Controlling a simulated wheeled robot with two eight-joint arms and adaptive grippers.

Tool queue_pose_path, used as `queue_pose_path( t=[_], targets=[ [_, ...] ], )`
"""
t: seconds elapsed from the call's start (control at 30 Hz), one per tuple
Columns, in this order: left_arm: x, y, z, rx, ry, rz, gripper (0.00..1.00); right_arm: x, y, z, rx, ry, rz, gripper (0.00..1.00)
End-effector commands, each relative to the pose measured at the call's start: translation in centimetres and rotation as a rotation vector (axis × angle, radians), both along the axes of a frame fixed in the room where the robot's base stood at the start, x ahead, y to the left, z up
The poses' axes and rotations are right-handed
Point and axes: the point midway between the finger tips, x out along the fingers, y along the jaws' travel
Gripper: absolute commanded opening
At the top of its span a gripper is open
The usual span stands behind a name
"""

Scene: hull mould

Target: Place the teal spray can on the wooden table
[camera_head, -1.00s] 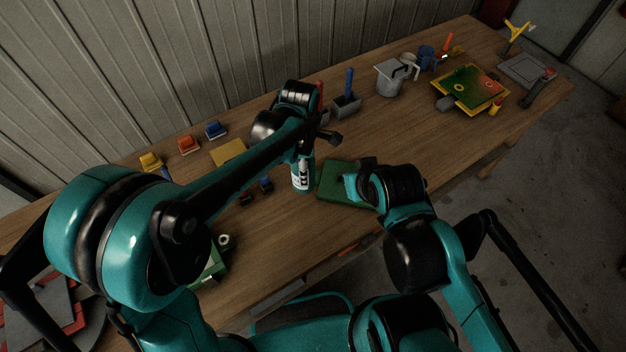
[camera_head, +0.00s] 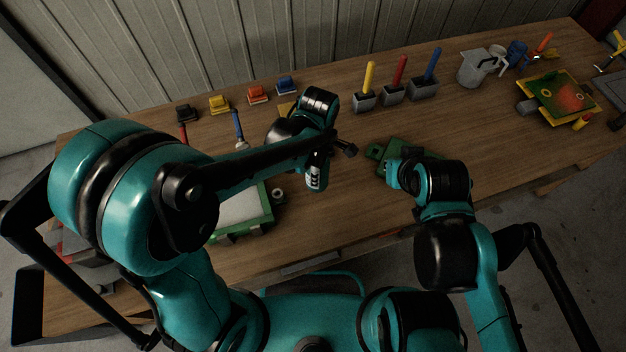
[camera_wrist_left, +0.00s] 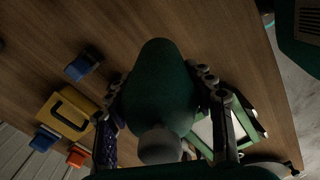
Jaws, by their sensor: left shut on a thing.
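The teal spray can (camera_head: 317,172) shows below my left wrist in the head view, its dark label with white marks facing me. My left gripper (camera_wrist_left: 160,88) is shut on it, with a finger on each side of the can (camera_wrist_left: 158,80) in the left wrist view. The can is over the wooden table (camera_head: 345,225); I cannot tell whether its base touches the wood. My right arm's end (camera_head: 396,178) is beside a green block, right of the can; its fingers are hidden.
A green-framed tray (camera_head: 240,208) lies left of the can and a green block (camera_head: 390,152) right of it. Small coloured blocks (camera_head: 219,104) and grey holders (camera_head: 394,93) line the back. Bare wood lies between can and green block.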

Motion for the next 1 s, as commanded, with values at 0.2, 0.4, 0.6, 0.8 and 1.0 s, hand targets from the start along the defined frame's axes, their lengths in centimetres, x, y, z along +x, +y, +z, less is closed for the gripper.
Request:
queue_pose_path(
  t=[0.2,0.4,0.6,0.8,1.0],
  targets=[
    [-0.8,1.4,-1.2,0.0,0.0,0.001,0.13,0.0,0.0,-0.5,0.0,0.0,0.0,0.0],
    [-0.8,1.4,-3.9,0.0,0.0,0.0,0.13,0.0,0.0,-1.8,0.0,0.0,0.0,0.0],
    [-0.8,1.4,-5.0,0.0,0.0,0.0,0.13,0.0,0.0,-2.1,0.0,0.0,0.0,0.0],
    [-0.8,1.4,-5.1,0.0,0.0,0.0,0.13,0.0,0.0,-2.2,0.0,0.0,0.0,0.0],
    [-0.8,1.4,-5.2,0.0,0.0,0.0,0.74,0.0,0.0,-2.4,0.0,0.0,0.0,0.0]
  ],
)
